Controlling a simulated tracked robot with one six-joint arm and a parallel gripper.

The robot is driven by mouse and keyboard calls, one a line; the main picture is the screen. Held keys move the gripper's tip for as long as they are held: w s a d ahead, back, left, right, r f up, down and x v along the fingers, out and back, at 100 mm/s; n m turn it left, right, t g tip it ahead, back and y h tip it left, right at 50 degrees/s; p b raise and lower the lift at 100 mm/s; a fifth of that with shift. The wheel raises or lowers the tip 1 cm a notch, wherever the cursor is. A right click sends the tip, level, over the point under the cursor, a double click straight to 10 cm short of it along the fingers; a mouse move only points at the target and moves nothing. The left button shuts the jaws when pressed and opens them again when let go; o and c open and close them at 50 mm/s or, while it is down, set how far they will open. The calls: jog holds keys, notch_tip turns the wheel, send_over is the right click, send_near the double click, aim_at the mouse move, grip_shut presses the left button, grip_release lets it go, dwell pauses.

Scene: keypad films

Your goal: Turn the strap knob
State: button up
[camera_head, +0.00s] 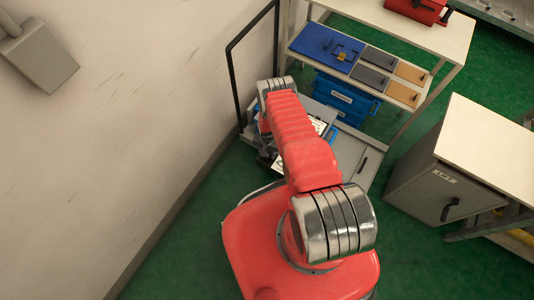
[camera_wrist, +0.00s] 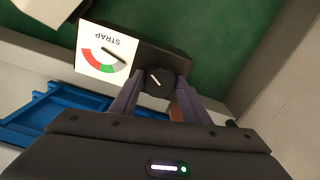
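The strap knob (camera_wrist: 159,81) is a round black knob with a white pointer line, on a dark box in the wrist view. Beside it is a white plate (camera_wrist: 92,62) lettered STRAP, upside down in this view, with a red, green and grey arc and a dark needle. My gripper (camera_wrist: 160,79) has one finger on each side of the knob, with the tips close to its rim. I cannot tell whether they touch it.
A blue tray (camera_wrist: 38,112) lies left of my gripper in the wrist view. Green floor (camera_head: 430,262) is open at lower right.

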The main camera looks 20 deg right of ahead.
jog(key=c, duration=0.6)
jog(key=shift+c, duration=0.2)
jog(key=shift+n, duration=0.4)
jog(key=n, duration=2)
jog(key=shift+n, duration=0.4)
